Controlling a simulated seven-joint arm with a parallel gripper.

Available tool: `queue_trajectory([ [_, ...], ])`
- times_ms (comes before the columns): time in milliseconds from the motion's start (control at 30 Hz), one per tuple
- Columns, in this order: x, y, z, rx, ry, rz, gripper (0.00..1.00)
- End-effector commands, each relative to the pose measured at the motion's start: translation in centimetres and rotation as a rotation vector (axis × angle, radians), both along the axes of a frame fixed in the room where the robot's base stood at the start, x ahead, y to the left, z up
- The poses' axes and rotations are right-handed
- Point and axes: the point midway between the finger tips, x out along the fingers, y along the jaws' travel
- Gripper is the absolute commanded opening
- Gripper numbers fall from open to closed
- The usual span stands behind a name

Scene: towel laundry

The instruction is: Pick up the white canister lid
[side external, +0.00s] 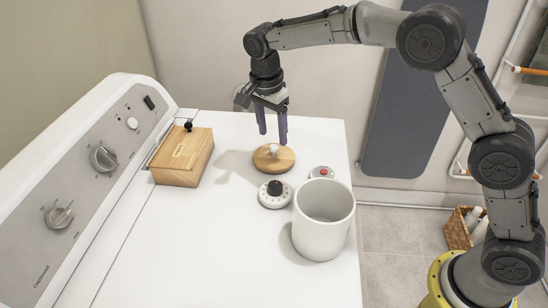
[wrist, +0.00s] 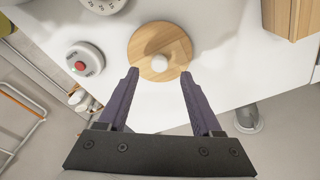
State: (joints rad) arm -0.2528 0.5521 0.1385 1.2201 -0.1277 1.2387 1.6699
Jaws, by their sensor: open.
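A round wooden lid (side external: 264,164) with a white knob (wrist: 158,63) lies flat on the white machine top. It also shows in the wrist view (wrist: 150,38). A white canister (side external: 321,230) stands upright and open at the top, nearer the side camera. My gripper (side external: 272,138) points down above the lid with its purple fingers apart and empty. In the wrist view the fingertips (wrist: 159,73) appear on either side of the knob. I cannot tell the exact height of the fingertips over the lid.
A white dial timer (side external: 274,195) and a small round device with a red button (side external: 322,172) sit between lid and canister. A wooden box (side external: 182,157) stands left, by the control panel (side external: 100,190). The machine top is clear at front left.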

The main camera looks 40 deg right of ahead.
Motion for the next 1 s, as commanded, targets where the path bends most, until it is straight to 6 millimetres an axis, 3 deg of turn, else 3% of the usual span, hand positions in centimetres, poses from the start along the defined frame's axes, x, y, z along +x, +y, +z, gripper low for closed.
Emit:
queue_trajectory([
  [233,-0.1,-0.3,-3.6,-0.001,0.005,-0.001,0.66],
  [567,0.0,-0.3,-4.3,0.0,0.001,0.0,0.66],
  [933,0.0,-0.3,-4.3,0.0,0.001,0.001,0.01],
  [1000,0.0,-0.3,-4.2,0.0,0.001,0.001,0.0],
])
